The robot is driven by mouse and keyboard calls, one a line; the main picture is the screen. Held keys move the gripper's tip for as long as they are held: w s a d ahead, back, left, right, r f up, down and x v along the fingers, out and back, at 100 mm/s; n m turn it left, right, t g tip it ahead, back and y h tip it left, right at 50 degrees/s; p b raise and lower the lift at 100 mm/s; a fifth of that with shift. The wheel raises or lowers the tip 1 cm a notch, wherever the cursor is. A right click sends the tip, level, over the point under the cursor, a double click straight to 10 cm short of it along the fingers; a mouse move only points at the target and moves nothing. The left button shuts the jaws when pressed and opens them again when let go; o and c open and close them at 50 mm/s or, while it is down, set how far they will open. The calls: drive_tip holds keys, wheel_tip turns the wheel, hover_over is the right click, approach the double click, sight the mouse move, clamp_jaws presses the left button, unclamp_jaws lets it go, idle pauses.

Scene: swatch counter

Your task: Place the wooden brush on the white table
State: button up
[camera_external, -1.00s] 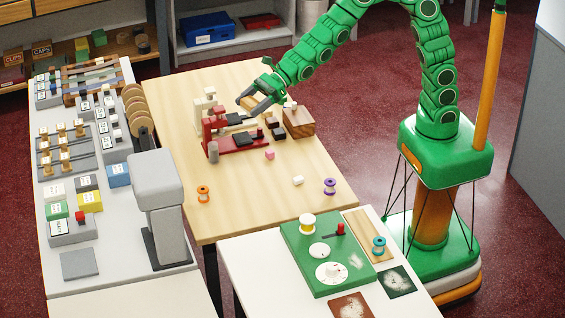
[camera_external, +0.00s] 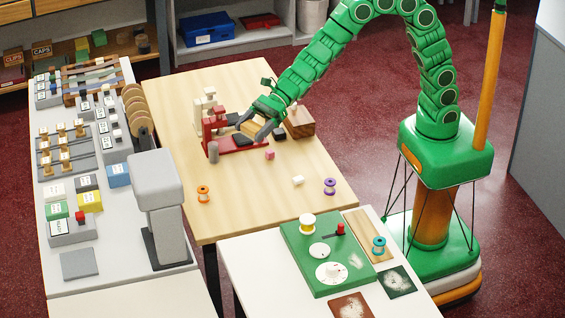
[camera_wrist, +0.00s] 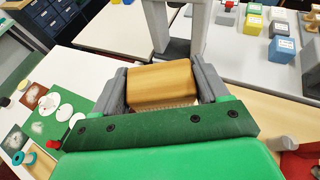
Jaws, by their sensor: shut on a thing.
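My gripper (camera_external: 254,129) is above the wooden table, beside the red clamp-like device (camera_external: 238,143). In the wrist view its two grey fingers (camera_wrist: 160,80) are shut on the wooden brush (camera_wrist: 163,90), a light brown block with bristles showing on its lower side. The brush (camera_external: 255,127) is partly hidden by the fingers in the external view. The white table (camera_external: 245,262) stands at the front, with a green board (camera_external: 305,275) on it.
An orange spool (camera_external: 203,193), a purple spool (camera_external: 330,186) and a white block (camera_external: 298,180) lie on the wooden table. A brown wooden block (camera_external: 300,123) is near my gripper. The white table's left part is bare. A grey post-like machine (camera_external: 158,190) stands at left.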

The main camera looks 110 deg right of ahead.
drive_tip(key=a+f+n+g+y, duration=0.2)
drive_tip(key=a+f+n+y, duration=0.1)
drive_tip(key=a, duration=1.3)
drive_tip(key=n+g+y, duration=0.4)
drive_tip(key=n+g, duration=0.5)
drive_tip(key=g, duration=0.1)
hover_over(411, 309)
wheel_tip(411, 309, down, 12)
drive_tip(key=shift+f, duration=3.35)
drive_tip(key=shift+f, duration=0.55)
